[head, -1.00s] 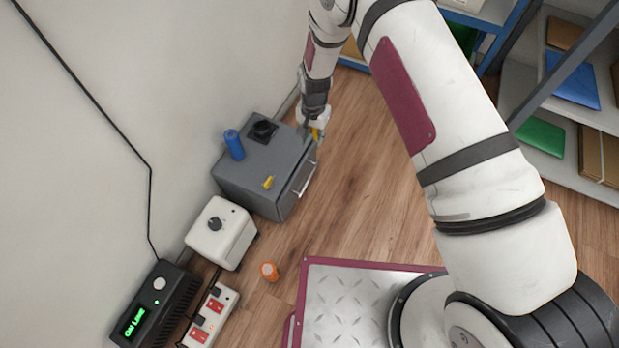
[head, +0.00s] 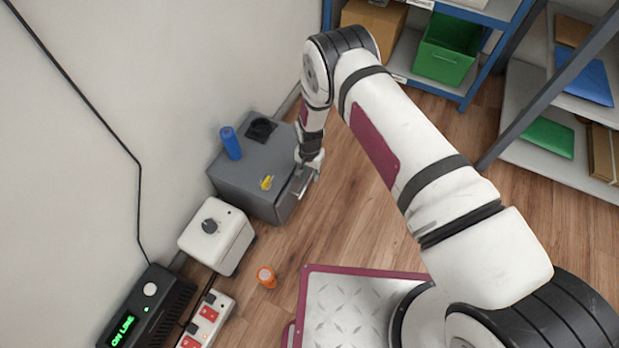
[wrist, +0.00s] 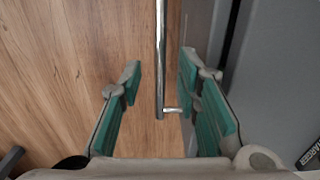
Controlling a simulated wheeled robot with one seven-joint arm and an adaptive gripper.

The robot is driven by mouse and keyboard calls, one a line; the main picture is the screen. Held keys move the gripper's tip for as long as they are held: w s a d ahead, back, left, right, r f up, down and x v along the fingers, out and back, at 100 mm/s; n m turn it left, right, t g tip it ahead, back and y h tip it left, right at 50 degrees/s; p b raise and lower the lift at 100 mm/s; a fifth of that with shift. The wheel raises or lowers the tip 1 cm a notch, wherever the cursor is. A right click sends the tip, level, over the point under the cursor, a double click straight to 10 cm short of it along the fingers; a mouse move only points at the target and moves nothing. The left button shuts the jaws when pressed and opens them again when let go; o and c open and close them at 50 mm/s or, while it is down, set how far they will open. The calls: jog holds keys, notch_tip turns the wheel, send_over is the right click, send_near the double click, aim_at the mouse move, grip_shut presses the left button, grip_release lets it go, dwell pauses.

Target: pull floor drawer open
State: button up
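The floor drawer is a grey box-shaped unit (head: 262,205) against the wall in the head view. Its front faces right, and my arm hides part of that front. The silver bar handle (wrist: 160,60) runs upright in that view, between my two teal-padded fingers. My gripper (wrist: 158,85) is open, with one finger on each side of the handle and a gap to the bar on the left. The right finger is between the bar and the drawer front. In the head view my gripper (head: 310,172) is at the drawer's front.
On the unit stand a blue cylinder (head: 231,143), a black item (head: 261,129) and a small yellow item (head: 267,183). A white box (head: 216,238), a power strip (head: 207,320) and an orange cup (head: 266,278) are nearby. The wooden floor (head: 360,215) before the drawer is clear.

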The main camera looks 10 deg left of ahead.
jog(key=shift+f, duration=1.1)
grip_shut()
